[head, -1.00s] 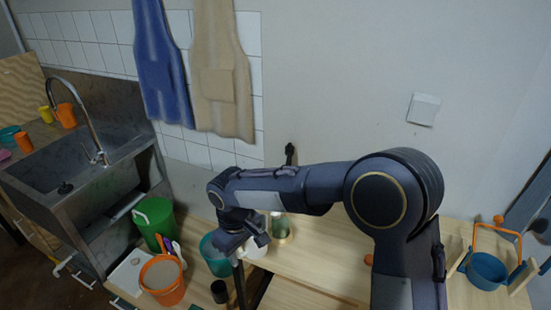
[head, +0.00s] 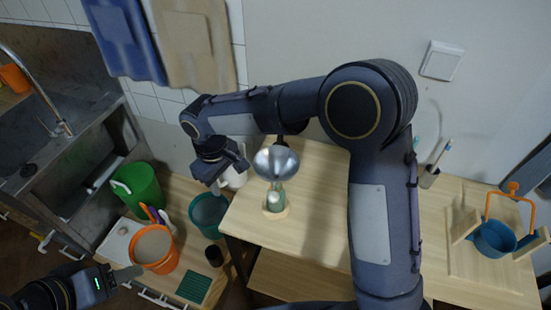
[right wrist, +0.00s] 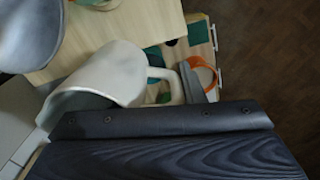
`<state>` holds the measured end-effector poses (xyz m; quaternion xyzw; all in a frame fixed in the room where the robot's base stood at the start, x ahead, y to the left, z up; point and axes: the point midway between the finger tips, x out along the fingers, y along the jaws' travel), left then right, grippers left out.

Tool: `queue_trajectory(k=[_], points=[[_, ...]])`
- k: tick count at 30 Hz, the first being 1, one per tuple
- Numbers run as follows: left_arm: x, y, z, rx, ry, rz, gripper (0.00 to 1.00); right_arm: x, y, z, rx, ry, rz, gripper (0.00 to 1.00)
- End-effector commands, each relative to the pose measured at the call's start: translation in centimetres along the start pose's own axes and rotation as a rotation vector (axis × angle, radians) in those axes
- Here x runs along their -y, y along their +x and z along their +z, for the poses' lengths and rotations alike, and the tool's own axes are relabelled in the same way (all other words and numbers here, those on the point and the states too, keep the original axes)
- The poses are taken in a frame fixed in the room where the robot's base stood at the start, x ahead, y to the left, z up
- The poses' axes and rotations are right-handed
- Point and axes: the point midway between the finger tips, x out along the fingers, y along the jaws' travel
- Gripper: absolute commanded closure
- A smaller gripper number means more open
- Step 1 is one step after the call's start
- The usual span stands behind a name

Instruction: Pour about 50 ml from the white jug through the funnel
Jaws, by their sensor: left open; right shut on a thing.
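The white jug (head: 235,179) is held by my right gripper (head: 228,172), above the left edge of the light wood table. The metal funnel (head: 276,163) stands just right of the jug, above a greenish glass bottle (head: 275,197) on a round wooden base. The funnel bowl also shows at upper left in the right wrist view (right wrist: 28,38), apart from the jug. My left gripper (head: 128,274) is open at the lower left, near an orange bucket.
An orange bucket (head: 154,250), a teal bucket (head: 208,214), a green bucket (head: 138,186) and a dark cup (head: 214,256) stand on the lower bench at left. A blue pot (head: 494,240) stands at the table's right. The table's middle is fairly clear.

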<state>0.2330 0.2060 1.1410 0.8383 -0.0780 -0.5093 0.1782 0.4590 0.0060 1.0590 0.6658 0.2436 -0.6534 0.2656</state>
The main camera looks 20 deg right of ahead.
Motion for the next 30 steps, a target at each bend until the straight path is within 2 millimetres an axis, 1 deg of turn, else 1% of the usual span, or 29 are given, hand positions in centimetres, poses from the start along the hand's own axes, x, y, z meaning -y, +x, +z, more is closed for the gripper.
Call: queue_trajectory(k=[4, 8, 11, 15, 16, 18, 25, 30], points=[[-0.1, -0.2, -0.1, 0.0, 0.0, 0.0, 0.49, -0.2, -0.9, 0.1, -0.017, 0.005, -0.01, 0.97], [-0.3, -0.6, -0.3, 0.0, 0.0, 0.0, 0.49, -0.3, -2.6, 0.4, -0.051, 0.009, -0.03, 0.97], [-0.5, -1.0, -0.5, 0.0, 0.0, 0.0, 0.49, -0.5, -4.3, 0.5, -0.09, 0.01, -0.051, 0.97], [-0.7, -1.6, -0.8, 0.0, 0.0, 0.0, 0.49, -0.8, -7.4, 0.9, -0.156, 0.014, -0.09, 0.97], [-0.7, -1.6, -0.8, 0.0, 0.0, 0.0, 0.49, -0.9, -7.8, 1.0, -0.166, 0.014, -0.095, 0.97], [-0.6, -1.2, -0.6, 0.0, 0.0, 0.0, 0.49, -1.0, -7.7, 1.1, -0.189, 0.015, -0.113, 0.97], [-0.6, -1.3, -0.7, 0.0, 0.0, 0.0, 0.49, -1.6, -10.1, 2.0, -0.314, 0.022, -0.181, 0.97], [-0.6, -1.2, -0.6, 0.0, 0.0, 0.0, 0.49, -2.0, -10.7, 2.7, -0.408, 0.026, -0.238, 0.97]])
